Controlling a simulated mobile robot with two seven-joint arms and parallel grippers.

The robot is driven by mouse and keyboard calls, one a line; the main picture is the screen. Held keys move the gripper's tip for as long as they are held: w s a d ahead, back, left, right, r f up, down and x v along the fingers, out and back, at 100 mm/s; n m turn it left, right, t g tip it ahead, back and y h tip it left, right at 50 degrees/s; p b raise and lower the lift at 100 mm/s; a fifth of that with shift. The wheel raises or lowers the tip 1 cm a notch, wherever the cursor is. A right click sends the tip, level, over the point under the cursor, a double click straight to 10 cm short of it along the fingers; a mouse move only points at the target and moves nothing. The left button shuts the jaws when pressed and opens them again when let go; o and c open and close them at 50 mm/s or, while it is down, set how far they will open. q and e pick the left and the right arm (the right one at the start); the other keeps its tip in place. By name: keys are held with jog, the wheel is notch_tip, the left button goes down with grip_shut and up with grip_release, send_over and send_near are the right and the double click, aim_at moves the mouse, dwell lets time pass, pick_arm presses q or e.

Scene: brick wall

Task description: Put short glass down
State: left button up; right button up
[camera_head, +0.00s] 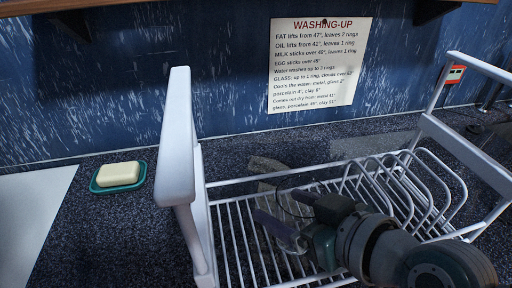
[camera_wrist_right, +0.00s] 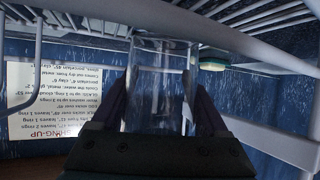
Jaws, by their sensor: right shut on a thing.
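The short glass (camera_wrist_right: 160,85) is clear and stands out between my right gripper's two fingers in the wrist view. My right gripper (camera_head: 284,218) is shut on it; the dark purple fingers (camera_wrist_right: 160,110) sit on either side. In the head view the gripper and glass are over the left part of the white dish rack (camera_head: 178,140). The glass is faint there and partly hidden by the gripper. I cannot tell whether it touches the rack's wires. My left gripper is out of view.
The rack has tall end frames and upright wire loops (camera_head: 440,190) on its right. A soap bar (camera_head: 118,174) lies in a green dish (camera_head: 95,186) left of it. A washing-up notice (camera_head: 318,68) hangs on the blue wall. A pale board (camera_head: 30,215) is at far left.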

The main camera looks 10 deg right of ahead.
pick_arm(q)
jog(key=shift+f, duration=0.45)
pick_arm(e)
jog(key=shift+f, duration=0.8)
jog(key=shift+f+b, duration=0.25)
jog(key=shift+b, duration=0.1)
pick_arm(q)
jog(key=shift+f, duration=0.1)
pick_arm(e)
jog(key=o, duration=1.5)
jog(key=shift+r, duration=0.1)
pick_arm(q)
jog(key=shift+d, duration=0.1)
pick_arm(e)
jog(key=shift+o, duration=0.2)
